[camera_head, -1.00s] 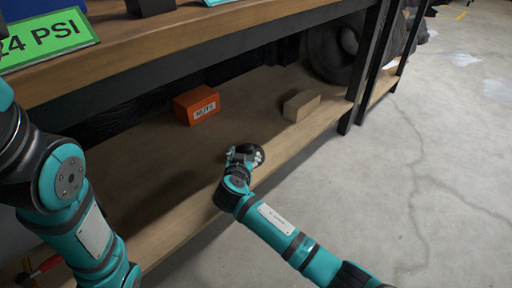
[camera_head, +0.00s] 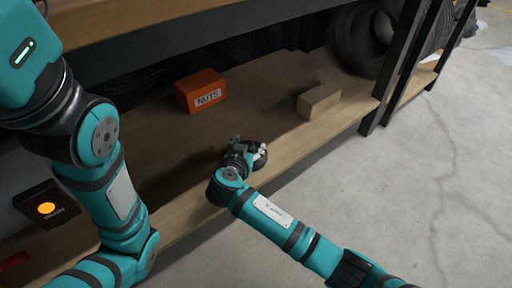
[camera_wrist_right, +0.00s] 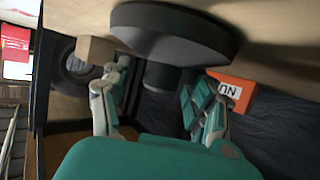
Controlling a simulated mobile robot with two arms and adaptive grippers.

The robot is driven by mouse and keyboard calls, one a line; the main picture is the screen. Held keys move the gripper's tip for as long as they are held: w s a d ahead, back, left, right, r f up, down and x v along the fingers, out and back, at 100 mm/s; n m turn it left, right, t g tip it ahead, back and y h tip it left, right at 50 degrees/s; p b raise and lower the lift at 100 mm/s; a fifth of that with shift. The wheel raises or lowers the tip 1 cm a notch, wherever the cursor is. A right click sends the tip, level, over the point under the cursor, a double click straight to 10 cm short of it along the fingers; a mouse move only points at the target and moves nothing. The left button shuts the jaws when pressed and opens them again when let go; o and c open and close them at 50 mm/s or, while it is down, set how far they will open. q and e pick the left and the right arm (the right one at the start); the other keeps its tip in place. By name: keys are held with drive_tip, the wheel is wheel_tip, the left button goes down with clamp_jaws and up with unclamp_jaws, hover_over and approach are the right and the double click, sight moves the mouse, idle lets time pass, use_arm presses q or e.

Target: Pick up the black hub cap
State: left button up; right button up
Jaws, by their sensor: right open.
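The black hub cap (camera_head: 262,162) lies on the lower wooden shelf near its front edge, partly hidden by my right gripper (camera_head: 246,149). In the right wrist view the hub cap (camera_wrist_right: 178,28) shows as a wide dark disc with a narrower round stub in its middle. My right gripper (camera_wrist_right: 157,92) is open there, with one finger on each side of the stub. Gaps show between the fingers and the stub; I cannot tell whether they touch lower down. My left arm is at the left of the head view; its gripper is out of frame.
An orange box marked NUTS (camera_head: 201,91) and a light brown block (camera_head: 318,102) stand on the lower shelf behind the hub cap. A dark tire (camera_head: 362,40) is at the back right. A box with an orange button (camera_head: 46,207) is at left. Concrete floor at right is clear.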

clamp_jaws()
idle(0.5)
drive_tip(key=shift+r, duration=0.1)
